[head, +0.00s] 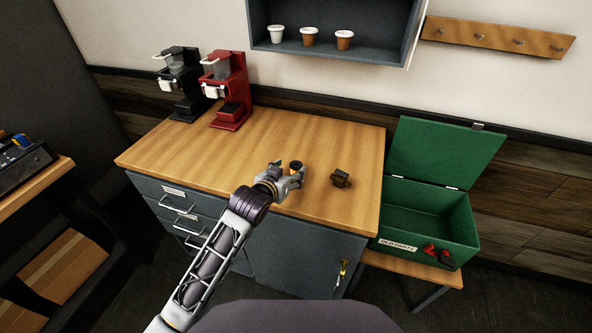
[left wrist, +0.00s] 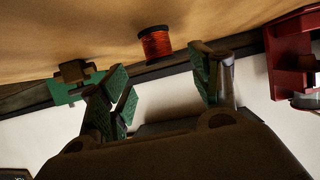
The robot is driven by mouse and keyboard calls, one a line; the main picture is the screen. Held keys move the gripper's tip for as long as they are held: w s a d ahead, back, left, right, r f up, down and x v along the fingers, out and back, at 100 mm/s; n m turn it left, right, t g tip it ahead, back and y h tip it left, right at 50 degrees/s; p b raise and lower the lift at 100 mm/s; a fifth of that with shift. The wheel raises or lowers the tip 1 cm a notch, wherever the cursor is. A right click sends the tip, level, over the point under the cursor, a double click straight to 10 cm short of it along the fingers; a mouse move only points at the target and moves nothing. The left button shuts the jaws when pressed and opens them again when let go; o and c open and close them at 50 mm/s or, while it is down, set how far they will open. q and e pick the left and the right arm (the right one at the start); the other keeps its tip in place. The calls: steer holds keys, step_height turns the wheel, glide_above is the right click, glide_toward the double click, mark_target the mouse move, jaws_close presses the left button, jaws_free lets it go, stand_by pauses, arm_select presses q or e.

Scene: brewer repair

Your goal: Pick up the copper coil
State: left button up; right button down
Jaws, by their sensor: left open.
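The copper coil (head: 296,167) stands upright on the wooden workbench top, with a dark upper rim. In the left wrist view, where the scene appears upside down, the coil (left wrist: 155,43) shows reddish copper windings between dark end discs. My left gripper (head: 288,171) is low over the bench at the coil. Its open fingers (left wrist: 165,82) with green pads are spread, and the coil lies ahead of the gap between them. I cannot tell if either finger touches it. My right gripper is not in view.
A small brown part (head: 340,178) sits on the workbench (head: 268,130) right of the coil. Black (head: 180,85) and red (head: 231,95) brewers stand at the back left. An open green box (head: 426,213) stands at the right. The bench between brewers and coil is clear.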

arm_select(q)
steer(key=shift+w+d+f, duration=0.2)
steer(key=shift+w+f, duration=0.05)
steer(key=shift+w, duration=0.25)
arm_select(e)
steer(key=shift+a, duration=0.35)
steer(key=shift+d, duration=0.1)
